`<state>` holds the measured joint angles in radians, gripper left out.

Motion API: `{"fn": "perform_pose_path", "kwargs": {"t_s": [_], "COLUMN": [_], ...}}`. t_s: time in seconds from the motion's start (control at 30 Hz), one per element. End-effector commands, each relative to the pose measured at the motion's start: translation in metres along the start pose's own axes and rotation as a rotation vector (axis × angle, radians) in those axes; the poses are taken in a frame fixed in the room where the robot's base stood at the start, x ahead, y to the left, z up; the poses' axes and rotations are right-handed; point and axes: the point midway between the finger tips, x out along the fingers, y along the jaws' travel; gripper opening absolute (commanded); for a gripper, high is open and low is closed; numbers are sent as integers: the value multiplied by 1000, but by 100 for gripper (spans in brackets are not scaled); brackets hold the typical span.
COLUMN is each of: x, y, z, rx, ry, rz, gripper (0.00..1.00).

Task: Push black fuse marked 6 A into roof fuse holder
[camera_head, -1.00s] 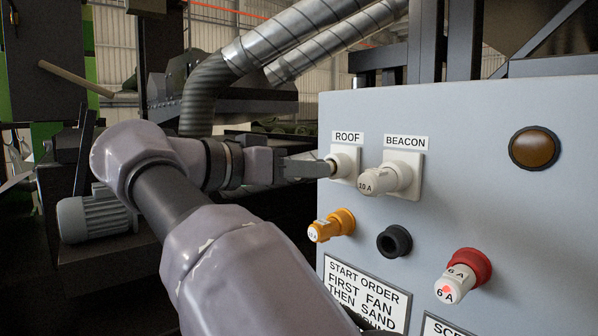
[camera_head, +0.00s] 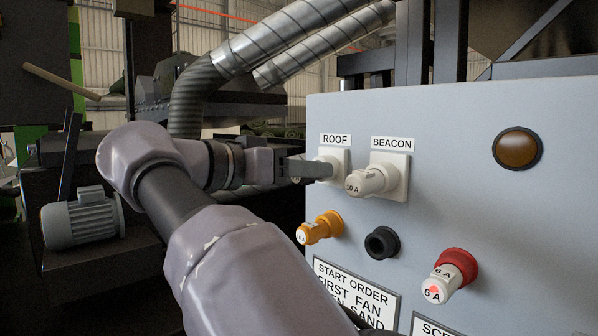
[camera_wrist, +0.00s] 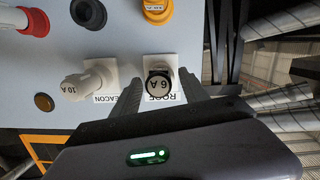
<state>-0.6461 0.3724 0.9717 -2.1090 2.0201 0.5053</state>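The roof fuse holder (camera_head: 340,160) is a pale socket under the ROOF label at the panel's upper left. In the wrist view, a fuse (camera_wrist: 159,83) with a black ring around its "6 A" end face stands at this holder, pointing towards the camera. My gripper (camera_wrist: 162,76) has one finger on each side of it, with pale plate showing beside the fuse, so the fingers look apart. In the head view, my gripper (camera_head: 325,168) covers most of the fuse, and its tips overlap the holder. How deep the fuse sits is hidden.
The BEACON holder with a 10 A fuse (camera_head: 366,182) is close on the right. Below are an orange fuse (camera_head: 320,228), an empty black socket (camera_head: 382,243) and a red holder with a 6 A fuse (camera_head: 449,275). An amber lamp (camera_head: 517,149) is upper right.

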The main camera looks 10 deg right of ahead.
Motion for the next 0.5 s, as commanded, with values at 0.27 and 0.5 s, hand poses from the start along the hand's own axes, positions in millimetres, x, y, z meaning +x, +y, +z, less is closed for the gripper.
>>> {"fn": "perform_pose_path", "kwargs": {"t_s": [0.27,0.5], "x": [0,-36], "y": [0,-1], "z": [0,0], "rx": [0,0], "ry": [0,0], "rz": [0,-5], "gripper": [54,54]}}
